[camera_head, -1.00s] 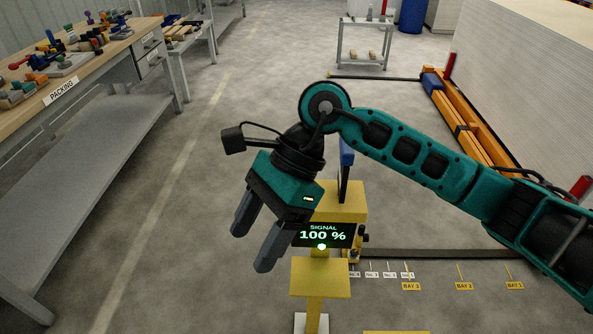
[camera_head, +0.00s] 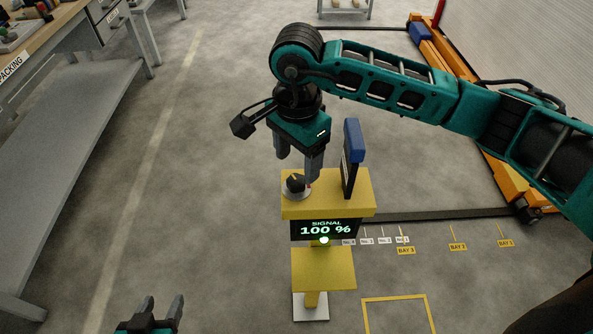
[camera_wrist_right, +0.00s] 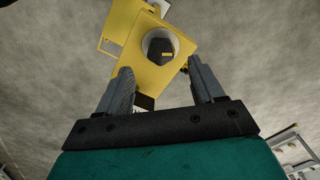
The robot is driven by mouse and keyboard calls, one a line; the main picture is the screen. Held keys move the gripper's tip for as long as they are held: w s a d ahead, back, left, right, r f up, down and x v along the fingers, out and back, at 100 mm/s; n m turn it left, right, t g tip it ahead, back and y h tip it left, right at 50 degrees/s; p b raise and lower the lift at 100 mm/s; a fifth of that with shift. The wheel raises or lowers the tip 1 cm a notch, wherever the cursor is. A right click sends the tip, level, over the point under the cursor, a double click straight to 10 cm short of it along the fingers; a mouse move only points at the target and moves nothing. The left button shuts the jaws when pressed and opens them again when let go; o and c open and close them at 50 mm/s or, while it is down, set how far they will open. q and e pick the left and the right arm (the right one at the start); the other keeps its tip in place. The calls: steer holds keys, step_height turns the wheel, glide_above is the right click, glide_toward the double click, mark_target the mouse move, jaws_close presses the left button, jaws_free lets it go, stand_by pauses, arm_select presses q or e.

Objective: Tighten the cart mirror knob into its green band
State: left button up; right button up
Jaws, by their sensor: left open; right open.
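The black knob (camera_head: 295,183) sits on a round white dial on top of the yellow cart stand (camera_head: 345,200). It also shows in the right wrist view (camera_wrist_right: 161,47), with a small yellow mark; no green band can be made out. The upright mirror part (camera_head: 353,150), blue and black, stands right of the knob. My right gripper (camera_head: 298,169) is open, above and just behind the knob. In the right wrist view its fingertips (camera_wrist_right: 160,70) are apart, with the knob beyond them. My left gripper (camera_head: 163,302) is open and empty at the bottom left, away from the stand.
The stand's screen (camera_head: 325,230) reads "SIGNAL 100 %" with a green light below. A grey packing bench (camera_head: 70,110) is at the left. An orange gantry beam (camera_head: 455,75) is at the right. Open floor lies between bench and stand.

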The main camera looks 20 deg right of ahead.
mark_target(297, 180)
step_height(297, 180, down, 5)
steer(key=shift+f, duration=0.1)
stand_by(0.3)
steer(key=c, duration=1.1)
